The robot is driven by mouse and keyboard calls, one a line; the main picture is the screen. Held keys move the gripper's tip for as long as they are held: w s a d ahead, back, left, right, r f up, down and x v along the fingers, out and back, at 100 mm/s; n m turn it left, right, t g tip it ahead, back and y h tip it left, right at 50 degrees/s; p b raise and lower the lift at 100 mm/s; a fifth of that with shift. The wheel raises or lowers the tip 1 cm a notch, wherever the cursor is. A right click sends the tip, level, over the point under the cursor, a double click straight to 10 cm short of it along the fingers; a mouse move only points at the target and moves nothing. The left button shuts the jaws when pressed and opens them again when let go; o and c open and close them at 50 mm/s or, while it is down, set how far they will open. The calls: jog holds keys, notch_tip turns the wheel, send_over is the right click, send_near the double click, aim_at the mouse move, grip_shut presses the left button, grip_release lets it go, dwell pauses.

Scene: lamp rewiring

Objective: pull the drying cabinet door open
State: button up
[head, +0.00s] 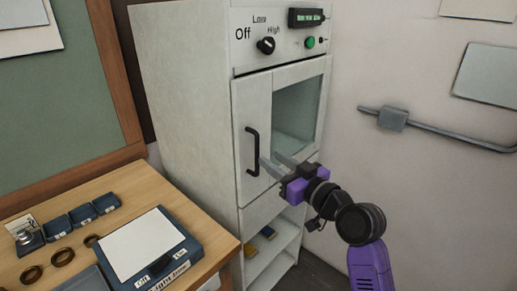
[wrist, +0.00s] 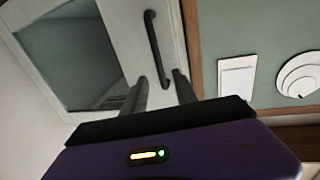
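The drying cabinet (head: 185,110) is a tall pale unit. Its door (head: 253,100) has a glass pane and looks shut. A dark vertical bar handle (head: 252,152) is on the door's left side; in the wrist view the handle (wrist: 153,45) runs down toward my fingers. My gripper (head: 270,164) is in front of the door, just right of the handle's lower end. In the wrist view its two fingers (wrist: 161,90) are apart, with the handle's lower end close to their tips. I cannot tell whether they touch the handle. Nothing is held.
A control panel with a dial (head: 266,45) and green button (head: 310,42) is above the door. An open shelf (head: 270,245) is below. A wooden desk (head: 95,190) with a blue box (head: 150,245) stands at left. A wall rail (head: 440,128) is at right.

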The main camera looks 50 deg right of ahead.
aim_at(258, 150)
jog(key=w, duration=0.2)
jog(key=w+p, duration=0.1)
jog(key=w, duration=0.2)
jog(key=w+d+p, duration=0.1)
jog(key=w, duration=0.1)
jog(key=shift+w+d, duration=0.1)
jog(key=shift+w, duration=0.2)
grip_shut()
dwell(1.2)
